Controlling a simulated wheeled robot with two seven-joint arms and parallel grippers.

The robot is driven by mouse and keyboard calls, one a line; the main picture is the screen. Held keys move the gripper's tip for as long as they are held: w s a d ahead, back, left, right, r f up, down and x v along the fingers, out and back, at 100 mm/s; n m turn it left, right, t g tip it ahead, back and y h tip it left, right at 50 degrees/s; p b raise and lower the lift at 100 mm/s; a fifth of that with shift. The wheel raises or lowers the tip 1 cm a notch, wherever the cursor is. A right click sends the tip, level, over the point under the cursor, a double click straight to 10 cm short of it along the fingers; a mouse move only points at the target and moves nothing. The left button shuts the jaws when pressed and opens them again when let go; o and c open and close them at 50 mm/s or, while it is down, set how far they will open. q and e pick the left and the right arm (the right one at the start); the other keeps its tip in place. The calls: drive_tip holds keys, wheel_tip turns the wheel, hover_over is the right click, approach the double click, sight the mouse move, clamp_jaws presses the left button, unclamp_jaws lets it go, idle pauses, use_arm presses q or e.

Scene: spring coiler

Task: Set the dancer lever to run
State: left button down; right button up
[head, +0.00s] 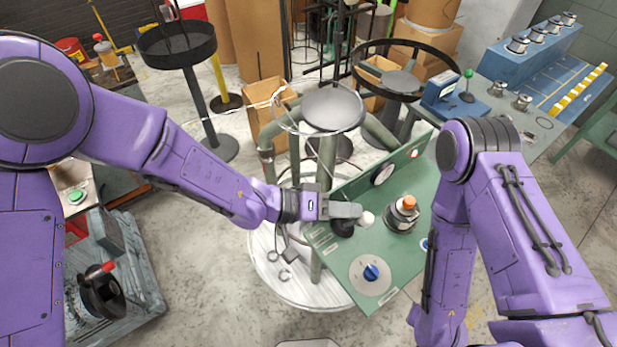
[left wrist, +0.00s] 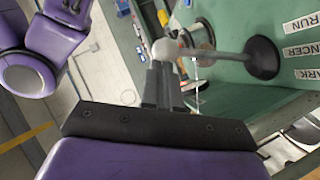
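The dancer lever has a white ball knob (head: 367,218) and a black boot (head: 343,228) on the green sloping panel (head: 345,262). In the left wrist view its grey rod (left wrist: 215,56) runs from the boot (left wrist: 262,57) to the white knob (left wrist: 165,50). RUN (left wrist: 303,22), DANCER (left wrist: 302,50) and PARK (left wrist: 307,74) labels lie beside the boot. I cannot tell which position the lever is in. My left gripper (head: 350,210) has its fingers together, tips at the knob; the left wrist view also shows them (left wrist: 163,75). Contact is unclear. My right gripper is out of view.
The panel also carries a blue knob (head: 371,272), an orange-topped black button (head: 406,208) and a round gauge (head: 384,173). A round grey plate (head: 333,108) stands behind the left gripper. My right arm hangs close to the panel's right side.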

use_arm(q)
drive_tip(key=shift+s, duration=0.15)
drive_tip(key=w+a+r+p, duration=0.1)
drive_tip(key=a+r, duration=0.4)
drive_tip(key=a, duration=0.6)
drive_tip(key=shift+w+a+r, duration=0.3)
drive_tip(key=shift+w+a, duration=0.05)
drive_tip(key=shift+w, duration=0.25)
